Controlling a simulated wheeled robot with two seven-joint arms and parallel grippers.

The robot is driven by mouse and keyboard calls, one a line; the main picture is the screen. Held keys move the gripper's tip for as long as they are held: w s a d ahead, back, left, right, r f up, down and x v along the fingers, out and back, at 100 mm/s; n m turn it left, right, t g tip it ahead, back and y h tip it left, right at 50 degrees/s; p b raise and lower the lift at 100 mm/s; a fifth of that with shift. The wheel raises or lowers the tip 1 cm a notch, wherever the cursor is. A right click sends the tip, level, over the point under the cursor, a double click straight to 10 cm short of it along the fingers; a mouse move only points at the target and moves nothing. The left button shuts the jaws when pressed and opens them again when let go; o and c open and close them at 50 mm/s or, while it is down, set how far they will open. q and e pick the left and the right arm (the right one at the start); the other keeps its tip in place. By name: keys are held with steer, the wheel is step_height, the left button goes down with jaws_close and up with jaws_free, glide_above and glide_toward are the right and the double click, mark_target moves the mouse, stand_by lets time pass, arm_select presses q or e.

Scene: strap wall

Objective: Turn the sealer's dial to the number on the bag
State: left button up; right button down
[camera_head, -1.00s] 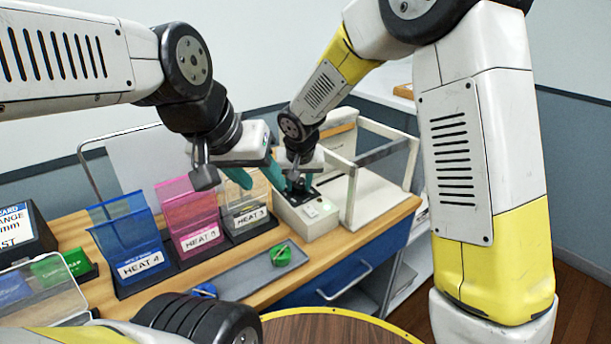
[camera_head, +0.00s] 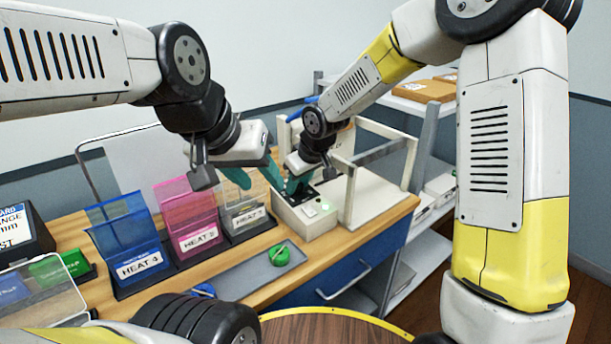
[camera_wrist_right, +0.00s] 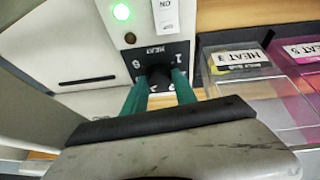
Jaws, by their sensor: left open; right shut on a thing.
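The sealer (camera_head: 308,218) is a cream box with a black dial plate marked HEAT. In the right wrist view the dial knob (camera_wrist_right: 158,76) is dark, and the numbers around it are partly covered. My right gripper (camera_head: 297,186) is shut on the knob; its green fingers (camera_wrist_right: 160,88) reach it in the wrist view. My left gripper (camera_head: 258,180) is open and empty, left of the sealer above the bag racks. Bags stand in racks: blue HEAT 4 (camera_head: 128,233), pink HEAT 5 (camera_head: 190,215) and clear HEAT 3 (camera_wrist_right: 240,60).
A grey tray (camera_head: 240,283) with a green knob-like piece (camera_head: 279,255) lies in front of the racks. A cream frame (camera_head: 350,190) stands right of the sealer. A sign box (camera_head: 22,228) is at left. A round brown table (camera_head: 330,328) is in front.

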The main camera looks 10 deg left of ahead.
mark_target(304, 199)
stand_by(0.4)
steer(key=c, duration=1.3)
jaws_free()
steer(key=v, duration=0.7)
steer(key=shift+s+d+r, duration=0.1)
steer(key=shift+d+r, duration=0.1)
steer(key=shift+r, duration=0.15)
steer(key=shift+o, duration=1.4)
steer(key=shift+w+a+f+m+g, duration=0.15)
steer(key=shift+w+a+f+m, duration=0.3)
steer(key=shift+f, duration=0.65)
steer(key=shift+w+a+f+m+g, duration=0.15)
steer(key=shift+w+a+f, duration=0.35)
steer(key=shift+f, duration=0.65)
steer(key=shift+w+a+f+m+g, duration=0.1)
steer(key=shift+w+a+f+m, duration=0.35)
steer(key=shift+f, duration=0.65)
